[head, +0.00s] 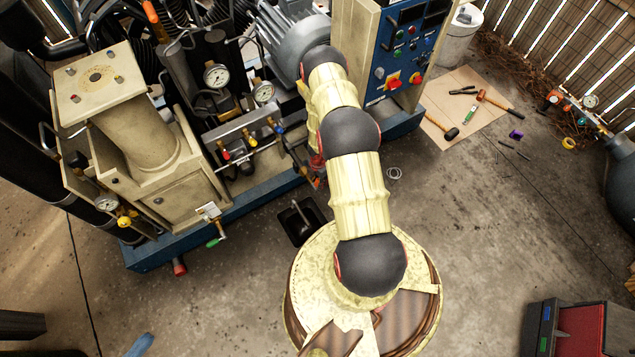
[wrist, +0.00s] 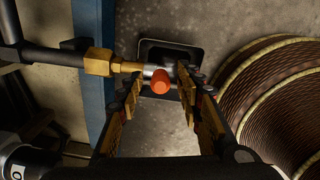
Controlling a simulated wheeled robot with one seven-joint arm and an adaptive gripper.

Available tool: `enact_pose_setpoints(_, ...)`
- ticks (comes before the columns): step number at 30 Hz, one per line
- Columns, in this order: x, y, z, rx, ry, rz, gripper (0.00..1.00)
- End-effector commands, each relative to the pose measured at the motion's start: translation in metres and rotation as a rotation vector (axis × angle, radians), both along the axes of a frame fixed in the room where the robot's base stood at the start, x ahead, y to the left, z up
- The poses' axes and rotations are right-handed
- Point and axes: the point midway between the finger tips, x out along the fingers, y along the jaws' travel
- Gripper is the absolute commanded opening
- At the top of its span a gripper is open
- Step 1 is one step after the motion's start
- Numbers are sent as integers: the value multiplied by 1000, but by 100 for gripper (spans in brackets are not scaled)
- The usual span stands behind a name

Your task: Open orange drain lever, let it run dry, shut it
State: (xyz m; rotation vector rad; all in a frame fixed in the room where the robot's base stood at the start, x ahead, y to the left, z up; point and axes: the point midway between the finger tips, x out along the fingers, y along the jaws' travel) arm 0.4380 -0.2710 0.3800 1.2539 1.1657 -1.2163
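The orange drain lever (wrist: 161,82) shows end-on in the wrist view, on a grey valve fitting joined to a brass nut (wrist: 98,62) and a dark pipe. My gripper (wrist: 159,84) is open, with one finger left of the lever and one right of it. A gap shows on both sides of the lever, and I cannot tell any contact. The right finger hides part of the valve's outlet end. A black drain pan (head: 292,232) lies on the floor below; whether liquid runs is unclear.
The compressor's blue base rail (head: 255,208) runs beside the valve, also in the wrist view (wrist: 92,110). Tools lie on a board (head: 465,108) at the right.

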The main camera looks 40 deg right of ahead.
Motion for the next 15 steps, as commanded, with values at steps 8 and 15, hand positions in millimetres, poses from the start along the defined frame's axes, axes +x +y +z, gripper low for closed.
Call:
enact_pose_setpoints(8, 0, 0, -3, 0, 0, 0, 36)
enact_pose_setpoints(15, 0, 0, -3, 0, 0, -1, 25)
